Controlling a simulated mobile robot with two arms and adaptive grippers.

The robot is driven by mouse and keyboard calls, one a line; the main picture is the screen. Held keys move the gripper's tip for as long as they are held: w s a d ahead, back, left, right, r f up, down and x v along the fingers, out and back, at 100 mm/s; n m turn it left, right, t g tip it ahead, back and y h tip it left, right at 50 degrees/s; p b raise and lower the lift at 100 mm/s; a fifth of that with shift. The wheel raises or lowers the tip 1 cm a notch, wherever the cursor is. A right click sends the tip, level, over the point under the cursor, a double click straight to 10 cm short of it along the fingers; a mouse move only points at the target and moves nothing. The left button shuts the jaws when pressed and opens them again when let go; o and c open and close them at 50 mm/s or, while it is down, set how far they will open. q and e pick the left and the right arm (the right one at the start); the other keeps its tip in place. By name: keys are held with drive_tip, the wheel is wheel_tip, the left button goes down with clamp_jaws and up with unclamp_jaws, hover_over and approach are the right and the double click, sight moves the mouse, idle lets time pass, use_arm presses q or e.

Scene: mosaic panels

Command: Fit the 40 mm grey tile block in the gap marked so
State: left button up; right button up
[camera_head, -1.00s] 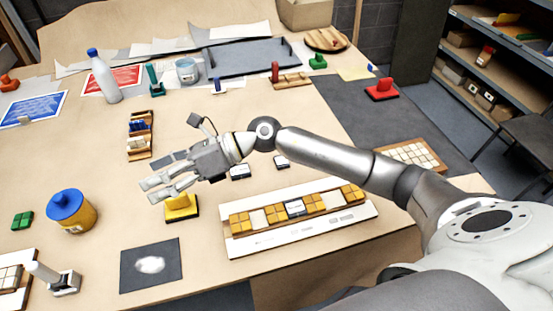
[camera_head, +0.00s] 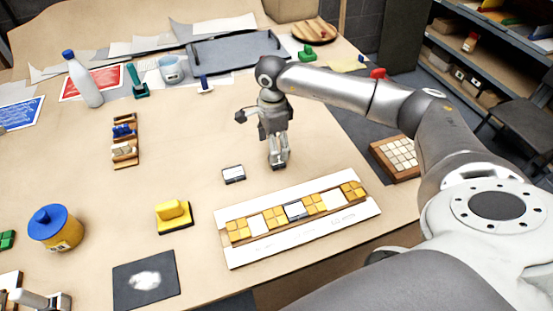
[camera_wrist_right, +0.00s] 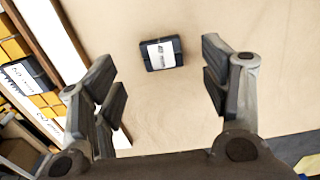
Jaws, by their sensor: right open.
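My right gripper (camera_head: 278,162) points down over the table behind the panel, open, with nothing held. In the right wrist view, a dark grey block with a white label (camera_wrist_right: 161,54) lies on the table, between and beyond the spread fingers (camera_wrist_right: 165,95); its label is too small to read. The mosaic panel (camera_head: 232,255) holds yellow tile blocks (camera_head: 238,231), a grey block (camera_head: 294,211) and two pale gaps (camera_head: 257,224).
A yellow-handled tool (camera_head: 173,212) stands left of the panel. A blue-lidded jar (camera_head: 55,230) and a dark mat (camera_head: 147,279) are further left. A tray of pale tiles (camera_head: 396,157) lies to the right. The table left of the gripper is mostly clear.

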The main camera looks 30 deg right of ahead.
wheel_tip(320, 180, down, 6)
drive_tip(key=p, duration=0.2)
drive_tip(key=shift+d+r+p, duration=0.15)
drive_tip(key=shift+r+p, duration=0.1)
drive_tip(key=shift+p, duration=0.1)
drive_tip(key=shift+f, duration=0.25)
drive_tip(key=c, duration=1.1)
